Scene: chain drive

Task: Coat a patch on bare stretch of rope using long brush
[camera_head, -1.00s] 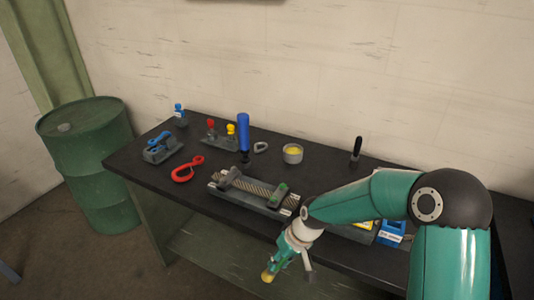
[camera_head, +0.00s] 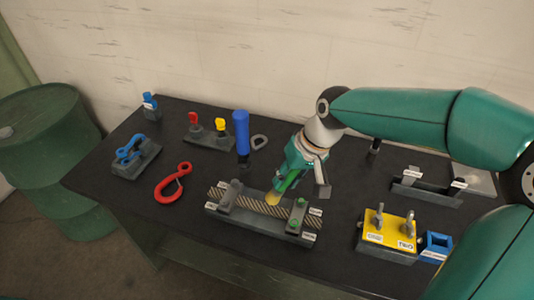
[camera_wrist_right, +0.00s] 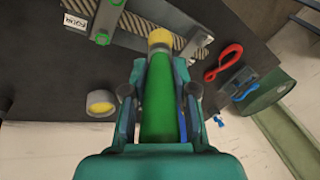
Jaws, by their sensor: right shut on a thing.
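The rope (camera_head: 256,205) is a striped tan and dark length held in a grey fixture (camera_head: 258,225) with a clamp near each end. My right gripper (camera_head: 290,180) is shut on the green handle of the brush (camera_head: 285,185). The brush also shows in the right wrist view (camera_wrist_right: 160,115). Its yellow tip (camera_wrist_right: 160,38) points at the rope between the clamps. The tip overlaps the rope in both views; I cannot tell whether they touch. A round cup with yellow contents (camera_wrist_right: 100,103) stands beside the brush in the right wrist view; my arm hides it in the head view.
A blue upright cylinder (camera_head: 241,132) stands behind the fixture. A red hook (camera_head: 173,184) lies to its left. A yellow-topped block with shackles (camera_head: 388,228) and a blue square holder (camera_head: 435,246) are at the right front. A green barrel (camera_head: 45,150) stands left of the table.

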